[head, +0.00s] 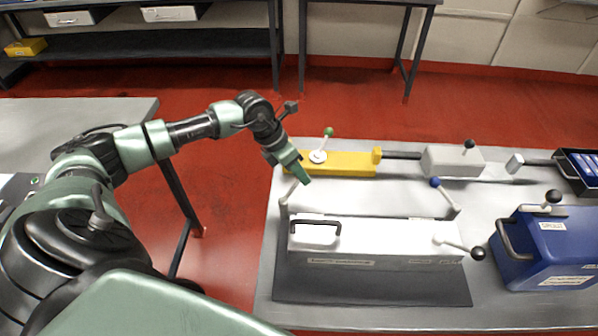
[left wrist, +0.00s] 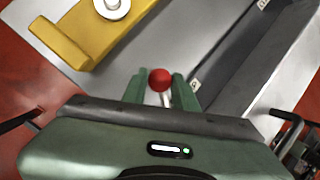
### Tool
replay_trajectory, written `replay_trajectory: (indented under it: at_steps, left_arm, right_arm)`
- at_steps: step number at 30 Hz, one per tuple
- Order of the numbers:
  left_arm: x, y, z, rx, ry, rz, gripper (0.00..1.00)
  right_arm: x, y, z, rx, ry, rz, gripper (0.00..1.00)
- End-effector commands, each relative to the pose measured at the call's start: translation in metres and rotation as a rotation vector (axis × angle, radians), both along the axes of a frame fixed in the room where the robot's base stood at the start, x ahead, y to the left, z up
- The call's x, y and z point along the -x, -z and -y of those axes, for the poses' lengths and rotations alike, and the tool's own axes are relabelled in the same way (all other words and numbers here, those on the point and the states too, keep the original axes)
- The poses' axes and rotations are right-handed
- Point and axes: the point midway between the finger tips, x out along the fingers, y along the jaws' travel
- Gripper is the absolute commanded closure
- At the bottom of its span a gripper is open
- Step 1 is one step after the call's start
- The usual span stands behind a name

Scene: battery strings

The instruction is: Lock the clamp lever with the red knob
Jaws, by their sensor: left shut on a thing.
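The red knob (left wrist: 160,79) shows in the left wrist view between the two green fingers of my left gripper (left wrist: 163,88). Its pale clamp lever (left wrist: 166,99) runs down from it. In the head view my left gripper (head: 302,178) points down at the upper left corner of the white and grey battery case (head: 345,262). The lever (head: 288,193) slants up there from its pivot into the fingers, and the red knob is hidden by them. The gripper is shut on the red knob. My right gripper is out of view.
A lever with a blue knob (head: 435,182) tilts up at the case's right end; a black-knobbed lever (head: 478,254) is in front. Behind stands a yellow fixture (head: 350,163) with a green knob (head: 328,132). A blue box (head: 550,245) is at right.

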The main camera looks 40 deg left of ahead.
Motion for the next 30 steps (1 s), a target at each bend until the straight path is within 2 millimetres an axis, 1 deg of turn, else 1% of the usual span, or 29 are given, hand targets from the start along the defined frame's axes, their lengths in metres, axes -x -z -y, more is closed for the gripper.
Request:
replay_trajectory:
  at_steps: [14, 30]
  left_arm:
    - [-0.0006, -0.0009, -0.0004, 0.000, -0.001, 0.002, 1.00]
    - [-0.0009, -0.0013, -0.0004, 0.000, -0.001, 0.003, 1.00]
  right_arm:
    - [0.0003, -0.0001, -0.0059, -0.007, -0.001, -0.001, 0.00]
    - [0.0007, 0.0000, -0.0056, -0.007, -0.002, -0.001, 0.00]
